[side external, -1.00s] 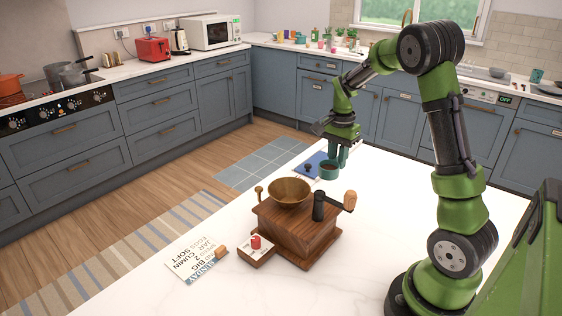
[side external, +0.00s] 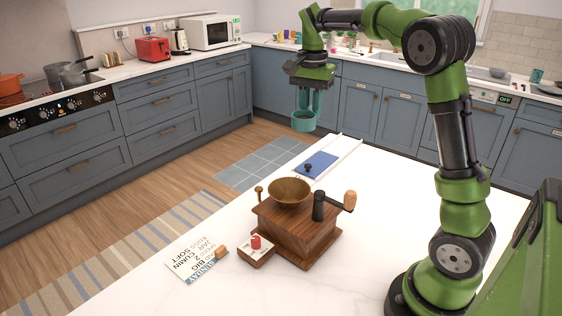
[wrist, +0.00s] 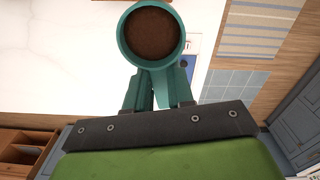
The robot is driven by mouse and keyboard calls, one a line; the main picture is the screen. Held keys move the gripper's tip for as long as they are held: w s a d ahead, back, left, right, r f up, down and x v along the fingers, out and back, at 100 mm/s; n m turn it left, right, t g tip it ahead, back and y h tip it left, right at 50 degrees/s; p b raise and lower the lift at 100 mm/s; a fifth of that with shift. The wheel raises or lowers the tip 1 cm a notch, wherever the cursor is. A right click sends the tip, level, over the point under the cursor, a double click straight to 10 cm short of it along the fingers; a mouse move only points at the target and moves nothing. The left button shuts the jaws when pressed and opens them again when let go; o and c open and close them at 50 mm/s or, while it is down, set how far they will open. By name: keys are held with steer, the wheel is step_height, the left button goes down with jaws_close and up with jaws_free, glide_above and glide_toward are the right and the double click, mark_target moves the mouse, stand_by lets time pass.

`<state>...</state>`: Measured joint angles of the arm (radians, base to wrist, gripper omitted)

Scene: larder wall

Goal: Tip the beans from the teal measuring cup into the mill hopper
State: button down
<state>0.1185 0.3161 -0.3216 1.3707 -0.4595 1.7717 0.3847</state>
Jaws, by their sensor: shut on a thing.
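The teal measuring cup (side external: 303,121) hangs upright in the air in the side view, above and behind the mill. In the wrist view the cup (wrist: 126,35) is seen from above, filled with dark brown beans (wrist: 153,36). My gripper (side external: 308,98) is shut on the cup; its teal fingers (wrist: 160,90) show in the wrist view. The wooden mill (side external: 297,232) stands on the white worktop with its brass-coloured bowl-shaped hopper (side external: 290,192) on top. I see no beans in the hopper. The cup is well clear of the hopper.
The mill's crank (side external: 335,204) sticks up at its right. A printed card (side external: 196,262) lies to the left.

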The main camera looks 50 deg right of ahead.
steer(key=w+a+n, duration=0.3)
steer(key=a, duration=0.6)
steer(key=w+a+n, duration=0.3)
steer(key=w+a, duration=0.1)
steer(key=a, duration=0.5)
steer(key=f, duration=0.5)
steer(key=shift+s+f, duration=0.1)
steer(key=shift+s, duration=0.1)
steer(key=shift+d, duration=0.1)
